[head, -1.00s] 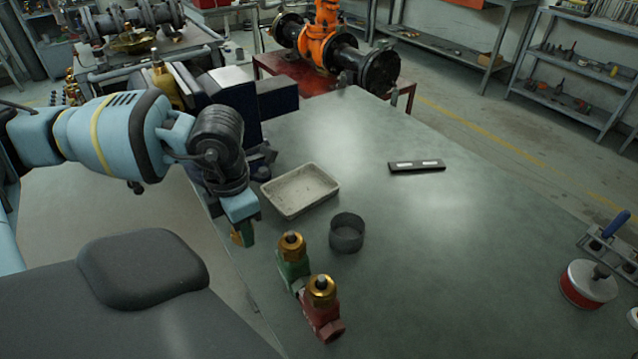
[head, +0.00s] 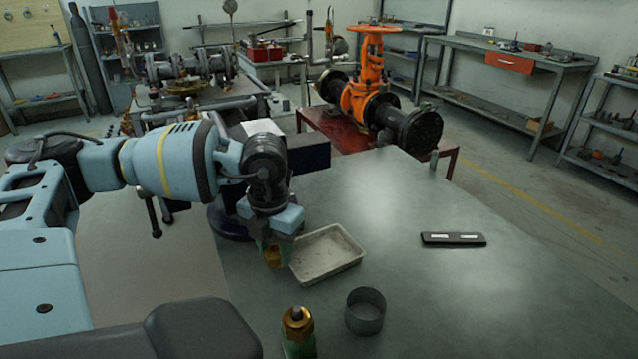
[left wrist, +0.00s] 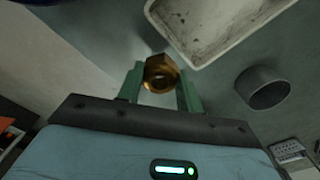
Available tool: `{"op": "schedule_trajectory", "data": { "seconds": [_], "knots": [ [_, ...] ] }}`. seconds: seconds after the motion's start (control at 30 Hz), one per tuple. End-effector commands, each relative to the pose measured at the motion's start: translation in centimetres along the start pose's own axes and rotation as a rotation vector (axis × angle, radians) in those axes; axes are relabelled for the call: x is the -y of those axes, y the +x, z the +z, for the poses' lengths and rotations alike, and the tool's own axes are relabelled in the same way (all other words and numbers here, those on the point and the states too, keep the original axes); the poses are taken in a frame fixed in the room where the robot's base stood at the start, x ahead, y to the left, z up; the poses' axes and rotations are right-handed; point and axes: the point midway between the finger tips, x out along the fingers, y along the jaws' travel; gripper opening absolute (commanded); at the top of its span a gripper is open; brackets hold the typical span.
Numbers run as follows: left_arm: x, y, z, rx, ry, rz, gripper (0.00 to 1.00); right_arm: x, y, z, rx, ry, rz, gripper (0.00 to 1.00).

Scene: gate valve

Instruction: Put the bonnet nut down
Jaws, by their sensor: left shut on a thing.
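The brass bonnet nut (left wrist: 160,74) is between the green fingers of my left gripper (left wrist: 161,86) in the left wrist view. The gripper is shut on it, and the nut's open bore shows. In the head view my left gripper (head: 277,250) points down beside the left edge of the shallow pale tray (head: 335,264), with the brass nut (head: 273,257) partly hidden between the fingers. The tray also shows in the left wrist view (left wrist: 199,52), ahead and right of the nut. I cannot tell the nut's exact height above the bench. My right gripper is not in view.
A dark round cup (head: 365,318) stands right of a green valve body (head: 299,346) with a brass top (head: 298,320), near the front. A black bar (head: 453,239) lies farther right. The bench (head: 440,300) is clear around it. An orange gate valve (head: 367,85) stands behind.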

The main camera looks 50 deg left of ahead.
Motion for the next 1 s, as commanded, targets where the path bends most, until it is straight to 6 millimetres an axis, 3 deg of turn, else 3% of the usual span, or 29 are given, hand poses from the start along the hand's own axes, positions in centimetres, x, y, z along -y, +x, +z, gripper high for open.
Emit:
{"op": "schedule_trajectory", "data": {
  "seconds": [0.2,0.4,0.8,1.0],
  "knots": [
    [2.7,0.3,4.2,0.003,0.002,-0.001,0.10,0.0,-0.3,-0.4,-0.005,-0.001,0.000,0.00],
    [4.3,0.7,7.0,0.000,0.001,-0.001,0.10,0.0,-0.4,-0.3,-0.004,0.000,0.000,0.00],
    [5.3,0.9,8.6,0.001,0.002,0.000,0.10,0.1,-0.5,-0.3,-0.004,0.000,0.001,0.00],
    [5.1,3.8,8.4,0.000,0.000,0.002,0.10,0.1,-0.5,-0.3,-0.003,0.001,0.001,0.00]
  ]
}}
